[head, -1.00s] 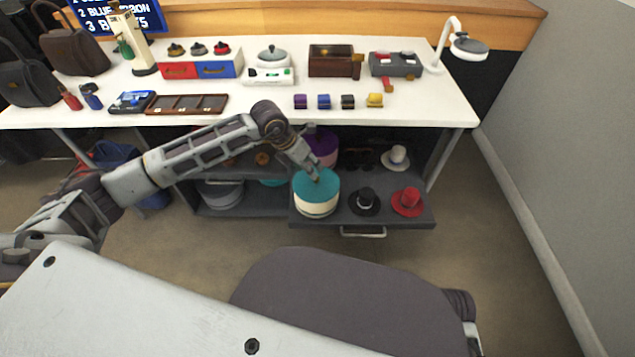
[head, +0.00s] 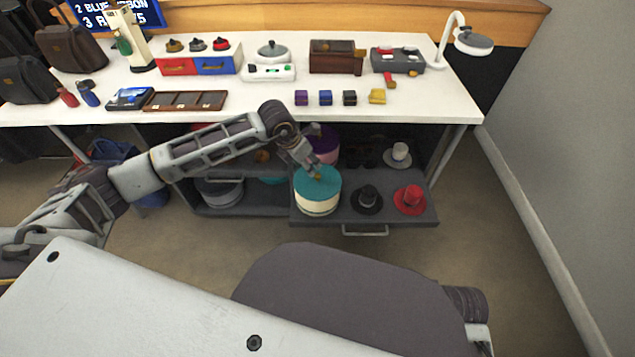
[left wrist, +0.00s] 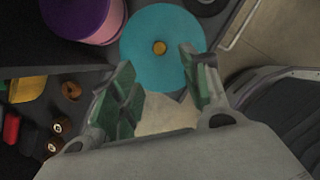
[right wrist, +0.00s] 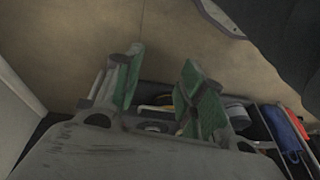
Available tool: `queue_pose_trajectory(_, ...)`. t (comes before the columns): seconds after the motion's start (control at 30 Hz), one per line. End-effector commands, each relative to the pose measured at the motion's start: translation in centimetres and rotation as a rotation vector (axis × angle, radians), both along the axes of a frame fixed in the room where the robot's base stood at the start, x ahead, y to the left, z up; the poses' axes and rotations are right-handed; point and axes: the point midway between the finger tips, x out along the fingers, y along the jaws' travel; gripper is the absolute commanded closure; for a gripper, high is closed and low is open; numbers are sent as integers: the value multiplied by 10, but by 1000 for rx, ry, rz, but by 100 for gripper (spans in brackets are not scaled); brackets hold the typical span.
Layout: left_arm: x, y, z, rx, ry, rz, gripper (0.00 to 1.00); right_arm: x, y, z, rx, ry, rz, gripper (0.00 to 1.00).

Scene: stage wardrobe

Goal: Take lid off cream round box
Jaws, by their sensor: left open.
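The cream round box (head: 318,207) stands on the pulled-out shelf under the table, with its teal lid (head: 328,186) on top. The lid has a small orange knob (head: 317,177) at its centre. My left gripper (head: 310,169) is open, just above the far side of the lid near the knob. In the left wrist view the teal lid (left wrist: 150,22) and knob (left wrist: 159,47) lie just beyond the spread fingers (left wrist: 157,62); nothing is between them. My right gripper (right wrist: 160,75) is open and empty in its wrist view, away from the box.
A black hat (head: 367,199), red hat (head: 410,200) and white hat (head: 399,155) stand right of the box. A purple-lidded pink box (head: 326,148) is behind it. The white table (head: 430,105) overhangs the shelf's rear.

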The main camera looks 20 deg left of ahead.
Motion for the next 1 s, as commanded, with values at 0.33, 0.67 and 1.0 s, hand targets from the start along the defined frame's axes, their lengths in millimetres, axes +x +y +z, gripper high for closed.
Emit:
queue_pose_trajectory(0.33, 15, -9, -41, -2, 0, 1, 54, 2, 3, 15, 15, -33, 2, 60)
queue_pose_trajectory(0.67, 18, -10, -49, -1, 0, 0, 54, 0, 3, 23, 16, -38, 7, 60)
queue_pose_trajectory(1.0, 20, -12, -55, -2, 1, -1, 54, -1, 3, 15, 17, -36, 9, 60)
